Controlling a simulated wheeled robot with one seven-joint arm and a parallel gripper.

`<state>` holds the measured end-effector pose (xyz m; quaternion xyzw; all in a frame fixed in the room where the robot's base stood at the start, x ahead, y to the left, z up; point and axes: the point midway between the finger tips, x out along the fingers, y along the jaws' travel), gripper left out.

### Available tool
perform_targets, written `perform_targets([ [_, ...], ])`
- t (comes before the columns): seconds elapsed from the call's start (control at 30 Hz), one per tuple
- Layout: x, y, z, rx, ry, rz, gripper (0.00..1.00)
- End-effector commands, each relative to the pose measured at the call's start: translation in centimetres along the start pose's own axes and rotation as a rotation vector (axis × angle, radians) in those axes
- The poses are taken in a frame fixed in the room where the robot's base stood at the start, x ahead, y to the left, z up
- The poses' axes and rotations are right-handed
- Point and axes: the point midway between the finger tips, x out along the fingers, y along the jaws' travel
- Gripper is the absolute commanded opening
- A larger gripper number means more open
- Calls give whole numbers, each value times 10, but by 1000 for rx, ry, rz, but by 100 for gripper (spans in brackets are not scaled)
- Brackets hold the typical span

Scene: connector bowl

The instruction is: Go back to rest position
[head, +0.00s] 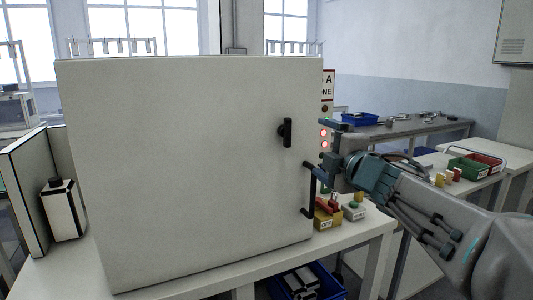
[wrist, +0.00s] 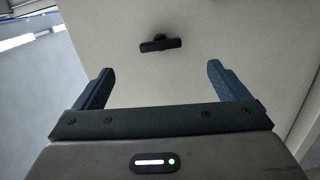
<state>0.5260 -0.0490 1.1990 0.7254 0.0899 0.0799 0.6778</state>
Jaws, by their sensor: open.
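My gripper (head: 318,148) is at the right edge of a large pale cabinet door (head: 190,170) in the head view, beside the upper end of a black bar handle (head: 306,190). In the wrist view my gripper (wrist: 161,85) shows two blue fingers spread wide with nothing between them. The door face (wrist: 200,25) lies beyond the fingers, with a black latch knob (wrist: 161,44) on it. The same latch (head: 287,132) shows above the handle in the head view. The door looks shut. Whether a finger touches the handle cannot be told.
The cabinet stands on a white table (head: 345,240). Small yellow and white bins (head: 327,217) sit right of the door, under my arm. A blue crate (head: 305,284) is below the table. A white-and-black box (head: 62,210) stands at left. Green and red bins (head: 468,169) are at right.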

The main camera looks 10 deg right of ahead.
Motion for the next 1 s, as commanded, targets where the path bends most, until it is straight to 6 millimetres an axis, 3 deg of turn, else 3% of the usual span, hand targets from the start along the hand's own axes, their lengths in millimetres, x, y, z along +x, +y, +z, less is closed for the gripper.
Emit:
perform_targets([
  [0.07, -3, 4, 7, 105, -84, -11, 95],
  [0.17, -13, -5, 19, 291, -232, -45, 95],
  [0.3, -36, -36, 28, 568, -445, -132, 95],
  [0.43, -67, -76, 22, 815, -640, -249, 95],
  [0.57, -108, -118, -1, 1046, -836, -403, 95],
  [0.7, -155, -155, -39, 1246, -1024, -585, 95],
  [0.83, -189, -175, -69, 1361, -1151, -722, 95],
  [1.0, -210, -186, -90, 1422, -1224, -811, 95],
])
